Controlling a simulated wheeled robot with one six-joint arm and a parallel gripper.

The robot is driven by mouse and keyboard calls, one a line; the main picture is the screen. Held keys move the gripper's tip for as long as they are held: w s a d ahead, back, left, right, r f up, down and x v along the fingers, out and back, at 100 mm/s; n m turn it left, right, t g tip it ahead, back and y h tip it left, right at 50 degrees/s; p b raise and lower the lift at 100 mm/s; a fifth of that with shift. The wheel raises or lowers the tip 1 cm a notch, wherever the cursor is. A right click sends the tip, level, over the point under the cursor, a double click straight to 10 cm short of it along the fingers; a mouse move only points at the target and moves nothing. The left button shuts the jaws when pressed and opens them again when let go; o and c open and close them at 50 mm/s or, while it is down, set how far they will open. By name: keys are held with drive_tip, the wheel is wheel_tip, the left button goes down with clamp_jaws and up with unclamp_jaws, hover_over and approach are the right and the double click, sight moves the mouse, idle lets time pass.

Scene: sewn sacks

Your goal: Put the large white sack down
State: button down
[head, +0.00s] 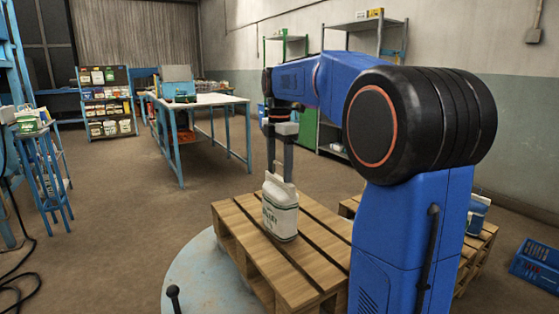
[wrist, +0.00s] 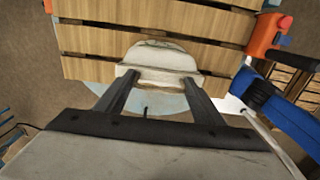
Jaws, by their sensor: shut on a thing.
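The large white sack (head: 280,210) with green print stands upright at the wooden pallet (head: 318,262) in the head view. My gripper (head: 279,177) points down from above and is shut on the top of the sack. In the wrist view, the two fingers of my gripper (wrist: 157,84) close on the near edge of the white sack (wrist: 160,57), with the slats of the pallet (wrist: 205,22) beyond it. The sack's base appears at the level of the slats, but I cannot tell whether it touches them.
A second pallet (head: 478,250) with a blue and white sack (head: 477,215) stands partly behind my arm. A blue crate (head: 536,262) lies on the floor at right. A white-topped table (head: 205,99) and stocked shelves (head: 107,103) stand behind. The pallet's slats around the sack are bare.

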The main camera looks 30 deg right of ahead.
drive_tip(key=shift+f, duration=0.65)
drive_tip(key=shift+c, duration=2.4)
unclamp_jaws()
wheel_tip(320, 180, up, 12)
drive_tip(key=shift+r, duration=0.1)
drive_tip(key=s+a+f+m+t, duration=0.1)
drive_tip(key=s+a+f+m, duration=0.35)
drive_tip(key=s, duration=0.35)
drive_tip(key=s+a+f+m+t, duration=0.1)
drive_tip(key=s+a+f+m, duration=0.4)
drive_tip(key=s, duration=0.3)
drive_tip(key=s+a+f+m+t, duration=0.1)
drive_tip(key=s+f+m, duration=0.3)
drive_tip(key=s+f, duration=0.3)
drive_tip(key=s+a+f+m+t, duration=0.1)
drive_tip(key=s+f+m, duration=0.4)
drive_tip(key=f, duration=0.7)
drive_tip(key=shift+s+a+f+t, duration=0.3)
drive_tip(key=shift+s+t, duration=0.1)
drive_tip(key=shift+s, duration=0.85)
drive_tip(key=shift+r, duration=0.1)
